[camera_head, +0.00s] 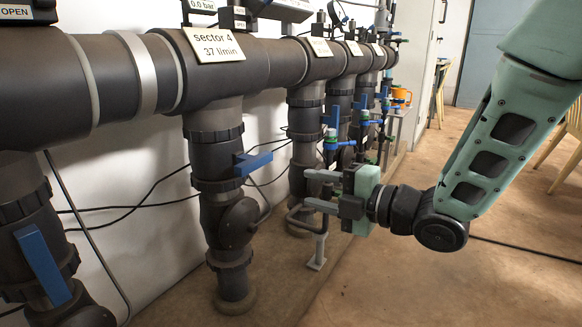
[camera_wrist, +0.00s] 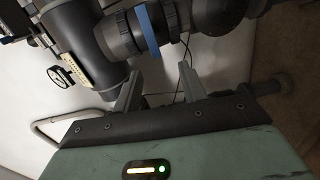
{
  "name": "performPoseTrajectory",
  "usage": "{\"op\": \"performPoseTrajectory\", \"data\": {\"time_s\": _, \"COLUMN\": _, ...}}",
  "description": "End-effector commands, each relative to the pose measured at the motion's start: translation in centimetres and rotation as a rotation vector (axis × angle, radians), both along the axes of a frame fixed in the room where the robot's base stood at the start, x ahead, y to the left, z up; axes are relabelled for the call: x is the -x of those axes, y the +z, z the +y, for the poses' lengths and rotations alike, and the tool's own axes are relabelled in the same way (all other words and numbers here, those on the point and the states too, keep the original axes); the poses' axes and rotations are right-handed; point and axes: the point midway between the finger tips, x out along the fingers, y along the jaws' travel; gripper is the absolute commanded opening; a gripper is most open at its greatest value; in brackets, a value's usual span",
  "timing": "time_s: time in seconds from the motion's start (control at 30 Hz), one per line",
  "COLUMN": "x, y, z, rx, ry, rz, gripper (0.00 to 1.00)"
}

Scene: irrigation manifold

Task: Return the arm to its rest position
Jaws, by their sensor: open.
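My gripper (camera_head: 317,190) is at the end of my green arm, which reaches in from the right in the head view. Its two grey fingers point left towards the pipes and are apart, with nothing between them. In the wrist view the fingers (camera_wrist: 158,92) also stand apart and empty. The sector 4 branch pipe (camera_head: 222,205) stands to the left of the fingers, with a blue valve handle (camera_head: 253,161) set out sideways. The fingers appear apart from this handle. It cannot be told which handle is the blue bar in the wrist view (camera_wrist: 148,31).
A thick dark manifold pipe (camera_head: 285,62) runs along the white wall, with several branch pipes below. Another blue handle (camera_head: 42,265) is at the lower left.

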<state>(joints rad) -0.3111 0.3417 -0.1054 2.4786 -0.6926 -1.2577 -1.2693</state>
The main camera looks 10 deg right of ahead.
Motion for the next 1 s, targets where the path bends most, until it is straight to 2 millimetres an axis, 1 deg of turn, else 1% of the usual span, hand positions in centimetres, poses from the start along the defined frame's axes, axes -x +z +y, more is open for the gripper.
{"op": "performPoseTrajectory", "data": {"time_s": 0.03, "x": 0.1, "y": 0.6, "z": 0.3, "rx": 0.002, "ry": -0.025, "rz": 0.062, "gripper": 0.42}}
{"op": "performPoseTrajectory", "data": {"time_s": 0.17, "x": 0.6, "y": 0.4, "z": 0.5, "rx": 0.000, "ry": -0.141, "rz": 0.308, "gripper": 0.42}}
{"op": "performPoseTrajectory", "data": {"time_s": 0.27, "x": 1.8, "y": 0.0, "z": 0.3, "rx": -0.010, "ry": -0.252, "rz": 0.512, "gripper": 0.42}}
{"op": "performPoseTrajectory", "data": {"time_s": 0.37, "x": 3.7, "y": -0.3, "z": 0.0, "rx": -0.025, "ry": -0.373, "rz": 0.711, "gripper": 0.42}}
{"op": "performPoseTrajectory", "data": {"time_s": 0.47, "x": 6.2, "y": -0.5, "z": -0.4, "rx": -0.037, "ry": -0.501, "rz": 0.906, "gripper": 0.42}}
{"op": "performPoseTrajectory", "data": {"time_s": 0.57, "x": 9.5, "y": -0.5, "z": -0.9, "rx": -0.048, "ry": -0.643, "rz": 1.093, "gripper": 0.42}}
{"op": "performPoseTrajectory", "data": {"time_s": 0.7, "x": 14.7, "y": -0.1, "z": -1.8, "rx": -0.054, "ry": -0.852, "rz": 1.329, "gripper": 0.42}}
{"op": "performPoseTrajectory", "data": {"time_s": 0.77, "x": 17.0, "y": 0.2, "z": -2.2, "rx": -0.052, "ry": -0.938, "rz": 1.413, "gripper": 0.42}}
{"op": "performPoseTrajectory", "data": {"time_s": 0.8, "x": 18.4, "y": 0.5, "z": -2.4, "rx": -0.047, "ry": -0.994, "rz": 1.463, "gripper": 0.42}}
{"op": "performPoseTrajectory", "data": {"time_s": 0.87, "x": 20.5, "y": 0.9, "z": -2.7, "rx": -0.041, "ry": -1.074, "rz": 1.530, "gripper": 0.42}}
{"op": "performPoseTrajectory", "data": {"time_s": 1.0, "x": 25.3, "y": 2.2, "z": -3.6, "rx": -0.016, "ry": -1.257, "rz": 1.658, "gripper": 0.42}}
